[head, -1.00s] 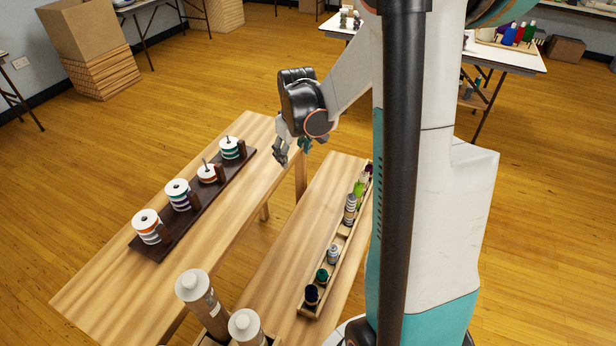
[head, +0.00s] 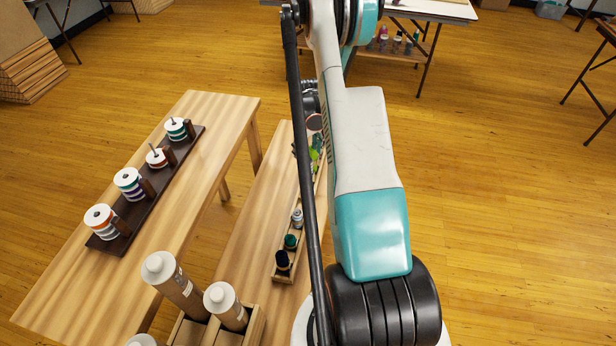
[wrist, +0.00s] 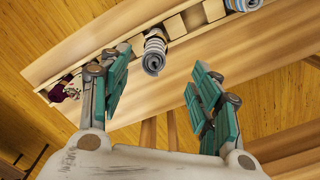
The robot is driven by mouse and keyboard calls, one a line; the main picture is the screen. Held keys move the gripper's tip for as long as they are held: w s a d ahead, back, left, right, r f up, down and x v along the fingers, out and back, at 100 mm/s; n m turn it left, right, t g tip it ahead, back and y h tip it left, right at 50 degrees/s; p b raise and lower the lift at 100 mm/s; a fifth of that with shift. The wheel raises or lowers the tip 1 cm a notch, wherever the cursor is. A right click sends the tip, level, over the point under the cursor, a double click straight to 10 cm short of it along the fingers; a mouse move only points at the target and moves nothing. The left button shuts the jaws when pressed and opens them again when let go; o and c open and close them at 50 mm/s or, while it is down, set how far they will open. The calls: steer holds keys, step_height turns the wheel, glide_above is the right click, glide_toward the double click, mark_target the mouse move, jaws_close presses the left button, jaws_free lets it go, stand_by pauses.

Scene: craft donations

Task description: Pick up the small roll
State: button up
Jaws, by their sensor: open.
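In the wrist view a small grey striped roll (wrist: 154,57) with a spiral end sits at a narrow wooden tray (wrist: 122,42). My gripper (wrist: 160,82) is open and empty, its green fingers on either side of the roll in the picture, apart from it. A second, blue-striped roll (wrist: 243,5) is cut off at the top edge. In the head view the tray (head: 283,277) lies on the right table; my arm hides much of it and most of my gripper.
Spools (head: 129,182) stand on a dark rack (head: 106,240) on the left table (head: 190,220). Tall bottles (head: 175,285) stand in a wooden box (head: 255,325) in front. A dark red item (wrist: 62,93) lies near the tray's left end in the wrist view.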

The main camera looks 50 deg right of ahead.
mark_target(308, 161)
step_height(308, 161, down, 6)
steer(key=shift+b, duration=0.85)
steer(key=shift+w+d+f+b, duration=0.1)
steer(key=shift+f+b, duration=0.4)
steer(key=shift+f, duration=0.4)
steer(key=shift+w+d+f+b, duration=0.15)
steer(key=shift+f+b, duration=0.3)
steer(key=shift+f, duration=0.4)
steer(key=shift+w+d+f+b, duration=0.1)
steer(key=shift+f+b, duration=0.4)
steer(key=shift+f, duration=0.4)
steer(key=shift+c, duration=0.2)
steer(key=c, duration=1.1)
